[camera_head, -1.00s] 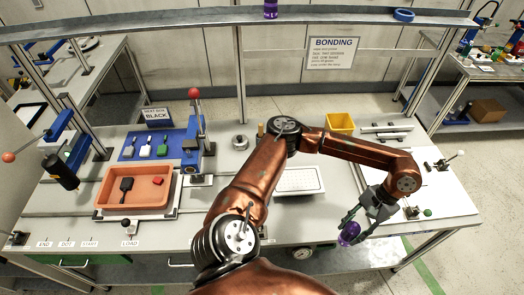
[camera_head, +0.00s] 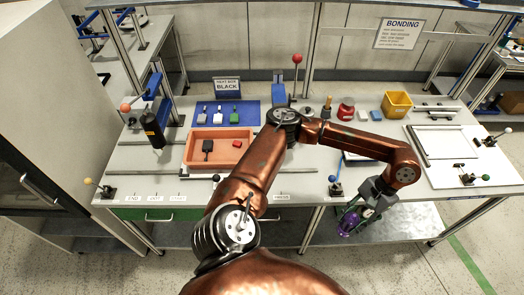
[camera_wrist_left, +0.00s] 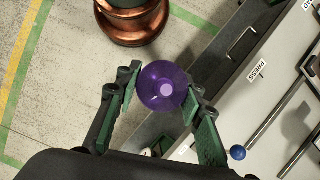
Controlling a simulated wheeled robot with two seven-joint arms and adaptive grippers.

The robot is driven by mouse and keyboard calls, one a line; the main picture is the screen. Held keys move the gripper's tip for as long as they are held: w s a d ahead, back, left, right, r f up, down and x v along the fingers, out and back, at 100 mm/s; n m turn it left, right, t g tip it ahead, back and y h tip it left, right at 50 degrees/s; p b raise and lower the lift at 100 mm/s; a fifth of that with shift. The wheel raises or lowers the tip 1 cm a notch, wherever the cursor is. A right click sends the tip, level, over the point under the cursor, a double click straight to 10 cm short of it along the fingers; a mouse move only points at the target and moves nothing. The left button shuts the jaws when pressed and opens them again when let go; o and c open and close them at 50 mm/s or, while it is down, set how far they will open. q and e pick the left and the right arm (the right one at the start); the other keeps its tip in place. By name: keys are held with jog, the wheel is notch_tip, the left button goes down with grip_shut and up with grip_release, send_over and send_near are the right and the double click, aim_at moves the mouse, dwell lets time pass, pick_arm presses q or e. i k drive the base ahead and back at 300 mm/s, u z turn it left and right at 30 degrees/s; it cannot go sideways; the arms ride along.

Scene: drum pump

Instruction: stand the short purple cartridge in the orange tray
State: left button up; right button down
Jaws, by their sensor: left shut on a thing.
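The short purple cartridge (camera_head: 346,229) is held in my left gripper (camera_head: 352,217), off the table's front edge and low in the head view. In the left wrist view, its round purple end (camera_wrist_left: 162,87) sits between the two green-padded fingers (camera_wrist_left: 160,100). The fingers hide part of its sides, and its full length cannot be seen. The orange tray (camera_head: 188,150) is on the table, left of my arm and well away from the cartridge. A dark paddle-like piece and a small red block lie in it. My right gripper is not in view.
A blue mat (camera_head: 245,113) with small blocks lies behind the tray, with a "BLACK" sign (camera_head: 228,87) behind it. A dark cylinder on a blue stand (camera_head: 152,130) is left of the tray. Ball-topped levers, one blue (camera_head: 333,180), stand along the front edge.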

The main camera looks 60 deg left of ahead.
aim_at(237, 159)
jog(key=u, duration=1.55)
jog(key=i, duration=1)
